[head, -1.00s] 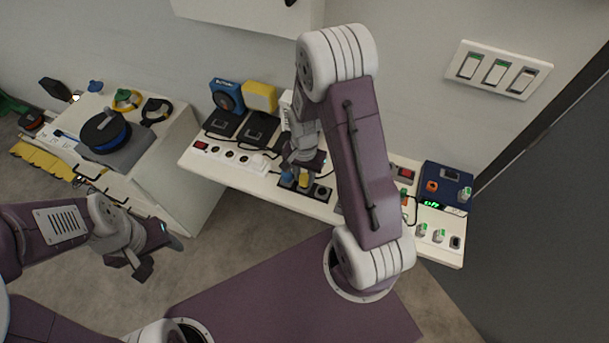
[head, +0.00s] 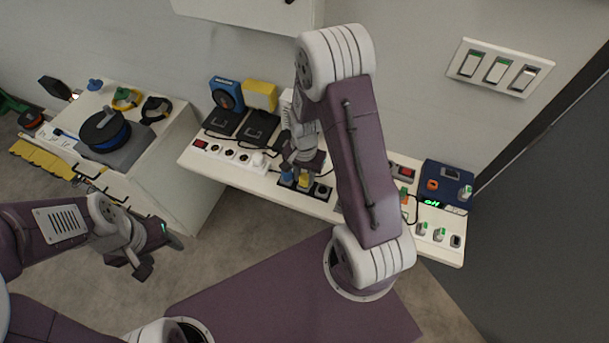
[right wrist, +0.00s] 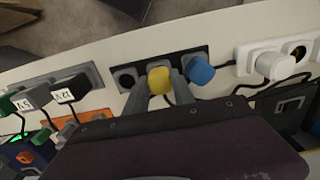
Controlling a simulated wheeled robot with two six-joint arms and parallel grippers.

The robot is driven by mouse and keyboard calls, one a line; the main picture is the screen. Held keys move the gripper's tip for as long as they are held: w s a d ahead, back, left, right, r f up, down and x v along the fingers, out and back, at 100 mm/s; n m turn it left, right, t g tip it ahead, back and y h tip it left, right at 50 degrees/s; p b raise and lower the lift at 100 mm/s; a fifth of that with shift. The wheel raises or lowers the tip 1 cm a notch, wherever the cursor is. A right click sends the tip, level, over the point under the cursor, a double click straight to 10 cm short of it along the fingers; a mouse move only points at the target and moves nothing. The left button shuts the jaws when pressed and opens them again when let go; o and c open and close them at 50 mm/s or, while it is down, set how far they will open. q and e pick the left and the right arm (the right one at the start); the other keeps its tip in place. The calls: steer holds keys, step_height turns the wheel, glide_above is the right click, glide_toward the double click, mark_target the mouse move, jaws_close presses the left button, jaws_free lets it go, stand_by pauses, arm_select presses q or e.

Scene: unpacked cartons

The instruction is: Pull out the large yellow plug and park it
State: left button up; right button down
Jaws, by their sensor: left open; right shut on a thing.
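The large yellow plug (right wrist: 159,80) sits at a dark socket strip (right wrist: 127,77), between an empty-looking socket and a blue plug (right wrist: 198,72). My right gripper (right wrist: 161,91) is shut on the yellow plug, one finger on each side of it. In the head view the yellow plug (head: 304,181) shows just below my right gripper, and the blue plug (head: 287,177) is to its left. Whether the plug's pins are in the socket cannot be told. My left gripper (head: 144,262) is open and empty, over the floor at the left, away from the shelf.
A white power strip (head: 229,154) lies left of the dark strip, with a white plug (right wrist: 277,65) in it. A blue box (head: 446,182) is at the shelf's right end. A side cabinet holds a cable reel (head: 105,131).

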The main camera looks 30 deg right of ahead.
mark_target(305, 177)
steer(key=shift+f, duration=0.3)
stand_by(0.4)
steer(key=c, duration=1)
jaws_free()
steer(key=shift+r, duration=0.15)
step_height(305, 177, up, 9)
steer(key=shift+f, duration=0.1)
